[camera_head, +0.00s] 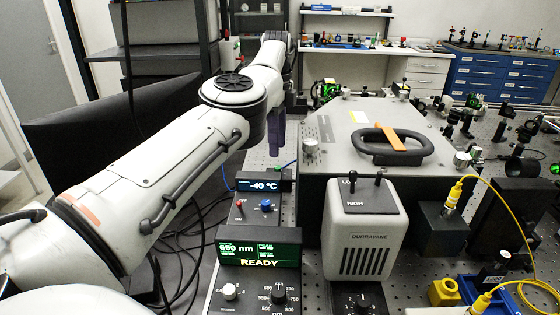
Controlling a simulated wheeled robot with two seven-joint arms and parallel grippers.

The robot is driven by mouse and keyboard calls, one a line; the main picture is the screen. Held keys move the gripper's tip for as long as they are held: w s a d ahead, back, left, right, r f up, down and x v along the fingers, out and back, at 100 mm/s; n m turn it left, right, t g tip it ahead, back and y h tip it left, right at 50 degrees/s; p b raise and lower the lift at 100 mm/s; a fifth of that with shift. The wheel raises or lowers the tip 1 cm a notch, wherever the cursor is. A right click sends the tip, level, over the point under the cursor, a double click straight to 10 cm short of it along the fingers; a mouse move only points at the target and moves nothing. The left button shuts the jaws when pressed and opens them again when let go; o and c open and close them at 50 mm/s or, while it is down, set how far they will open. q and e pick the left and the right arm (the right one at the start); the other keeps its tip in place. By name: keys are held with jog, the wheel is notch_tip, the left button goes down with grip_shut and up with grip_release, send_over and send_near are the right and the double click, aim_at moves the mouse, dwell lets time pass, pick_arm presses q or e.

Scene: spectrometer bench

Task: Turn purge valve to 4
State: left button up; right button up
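No purge valve label is readable in the head view. A black knob (362,303) with a white pointer and small numerals around it sits on a dark panel at the bottom edge, in front of the grey DURRAVANE unit (362,235); it is partly cut off. I cannot tell whether this knob is the purge valve. My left arm reaches in from the left and away over the bench. A dark part of my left gripper (277,137) hangs behind the elbow, above the bench and apart from the knobs. Its fingertips are not clear. My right gripper is not in view.
A display reading READY (258,249) stands above a panel with a white knob (230,291) and a black wavelength knob (278,294). Behind it is a -40 °C controller (264,185). A large grey box (340,130) with a handle fills the middle. Yellow cables lie at right.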

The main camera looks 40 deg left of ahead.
aim_at(278, 167)
pick_arm(q)
notch_tip(278, 167, down, 6)
jog(key=shift+f+p, duration=0.25)
jog(key=shift+p, duration=0.1)
jog(key=shift+c, duration=0.4)
grip_shut()
jog(key=shift+w+m, duration=0.1)
jog(key=shift+m, duration=0.2)
jog(key=m, duration=0.3)
jog(key=shift+m, duration=0.3)
jog(key=shift+m+b, duration=0.3)
jog(key=shift+m, duration=1.5)
